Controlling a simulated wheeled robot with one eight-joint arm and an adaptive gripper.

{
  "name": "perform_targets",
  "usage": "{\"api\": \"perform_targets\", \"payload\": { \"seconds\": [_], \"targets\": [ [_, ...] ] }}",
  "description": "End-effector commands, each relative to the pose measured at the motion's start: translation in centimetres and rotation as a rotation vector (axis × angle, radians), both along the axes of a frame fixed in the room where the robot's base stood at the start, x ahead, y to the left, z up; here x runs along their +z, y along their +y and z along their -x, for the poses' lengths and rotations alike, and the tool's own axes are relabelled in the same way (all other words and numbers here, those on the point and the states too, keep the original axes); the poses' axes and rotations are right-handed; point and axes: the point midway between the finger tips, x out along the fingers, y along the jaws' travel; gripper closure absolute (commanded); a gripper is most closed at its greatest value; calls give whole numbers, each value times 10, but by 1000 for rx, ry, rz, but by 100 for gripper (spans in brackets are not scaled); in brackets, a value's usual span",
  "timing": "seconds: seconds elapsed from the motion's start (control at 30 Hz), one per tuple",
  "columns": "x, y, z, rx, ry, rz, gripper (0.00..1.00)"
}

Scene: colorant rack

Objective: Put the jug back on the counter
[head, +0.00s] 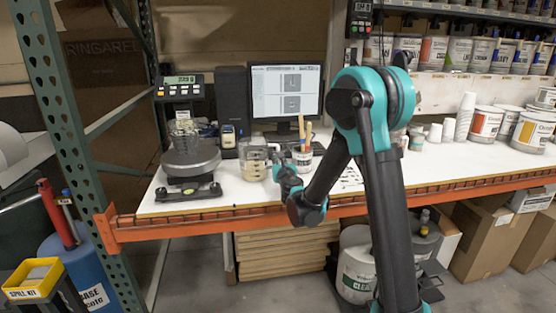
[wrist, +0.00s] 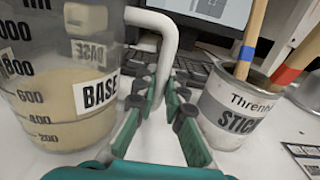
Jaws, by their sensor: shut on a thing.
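The jug (wrist: 68,75) is a clear measuring jug with a "BASE" label, printed volume marks and beige liquid inside. In the head view it stands upright at the counter's front left part (head: 254,162). My gripper (wrist: 160,88) is shut on the jug's white handle (wrist: 163,30), with the fingers around its lower part. In the head view my gripper (head: 276,165) is at the right side of the jug. The white counter (head: 370,184) lies below. Whether the jug's base touches the counter is hard to tell.
A stick can (wrist: 228,110) stands just right of my gripper. A monitor (head: 286,92) and keyboard (wrist: 198,80) are behind. Paint cans (head: 486,122) stand at right. The counter's middle is fairly clear.

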Motion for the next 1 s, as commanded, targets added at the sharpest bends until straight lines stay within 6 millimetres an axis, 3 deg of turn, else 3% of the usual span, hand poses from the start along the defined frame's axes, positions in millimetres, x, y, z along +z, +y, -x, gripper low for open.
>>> {"api": "perform_targets", "payload": {
  "seconds": [0.27,0.3,0.43,0.8,1.0],
  "targets": [
    [-2,0,0,0,0,-1,100],
    [-2,0,0,0,0,0,86],
    [-2,0,0,0,0,0,70],
    [1,0,0,0,0,0,69],
    [1,-8,28,1,0,0,69]
  ]
}}
